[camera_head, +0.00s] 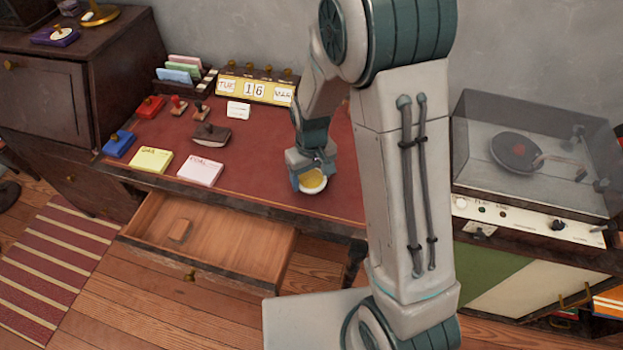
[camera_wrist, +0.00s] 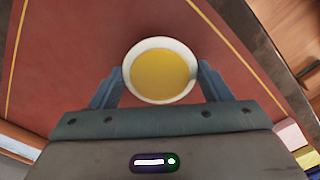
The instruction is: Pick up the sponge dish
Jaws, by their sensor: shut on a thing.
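The sponge dish is a small round white bowl with a yellow sponge inside. In the head view the dish (camera_head: 313,190) is at the front edge area of the red desktop, under my gripper (camera_head: 308,182). In the wrist view the dish (camera_wrist: 129,72) lies between the two blue-grey fingers of my gripper (camera_wrist: 160,80), one on each side. My gripper is shut on the dish, which looks level. I cannot tell whether the dish touches the desktop or is just above it.
The red-topped desk (camera_head: 262,155) has an open drawer (camera_head: 240,262) in front. Note pads (camera_head: 200,170), stamps and a calendar (camera_head: 255,88) stand to the left. A record player (camera_head: 525,160) is at the right.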

